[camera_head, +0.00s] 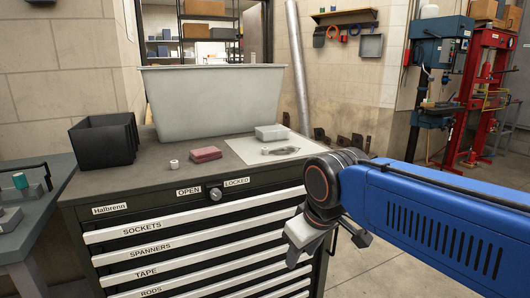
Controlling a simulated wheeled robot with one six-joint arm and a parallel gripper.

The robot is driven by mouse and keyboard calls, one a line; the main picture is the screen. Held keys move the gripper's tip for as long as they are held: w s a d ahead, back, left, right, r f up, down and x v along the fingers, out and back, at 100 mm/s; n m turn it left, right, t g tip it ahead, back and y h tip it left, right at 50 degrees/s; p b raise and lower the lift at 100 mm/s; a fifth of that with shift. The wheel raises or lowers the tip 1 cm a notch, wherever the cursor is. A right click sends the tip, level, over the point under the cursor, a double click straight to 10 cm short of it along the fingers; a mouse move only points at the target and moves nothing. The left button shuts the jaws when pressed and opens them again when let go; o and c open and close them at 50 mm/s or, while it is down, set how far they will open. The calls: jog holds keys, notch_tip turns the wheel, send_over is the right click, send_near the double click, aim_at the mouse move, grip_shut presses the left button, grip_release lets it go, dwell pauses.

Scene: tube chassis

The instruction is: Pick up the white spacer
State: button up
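The white spacer (174,164) is a small, short cylinder standing on the dark top of the drawer cabinet (150,184), near its front left. My gripper (301,243) is in front of the cabinet's drawers at the right, below the level of the top. It is to the right of the spacer and well apart from it. The gripper is seen from the side and its fingers overlap, so its opening does not show. No held object is visible.
A red block (206,154) lies just right of the spacer. A large grey tub (215,105) stands behind, with a black bin (104,140) at left. A pale sheet (248,152) at right carries a clear box (271,132) and a grey metal piece (281,150).

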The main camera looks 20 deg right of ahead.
jog(key=w+r+n+g+h, duration=0.1)
jog(key=w+r+n, duration=0.3)
jog(key=w+r, duration=0.45)
jog(key=w+r+n+g+h, duration=0.1)
jog(key=w+r+n, duration=0.4)
jog(key=r, duration=0.6)
jog(key=n+g+h, duration=0.2)
jog(key=n, duration=0.5)
send_near(265, 148)
jog(key=f, duration=0.2)
jog(key=shift+w+f+n, duration=0.25)
jog(key=shift+f+n, duration=0.05)
jog(key=shift+f, duration=0.1)
jog(key=d+f, duration=0.2)
jog(key=f, duration=0.1)
jog(key=shift+s+d+f, duration=0.2)
jog(key=shift+d+f, duration=0.25)
jog(key=shift+f, duration=0.4)
jog(key=shift+c, duration=0.3)
grip_shut()
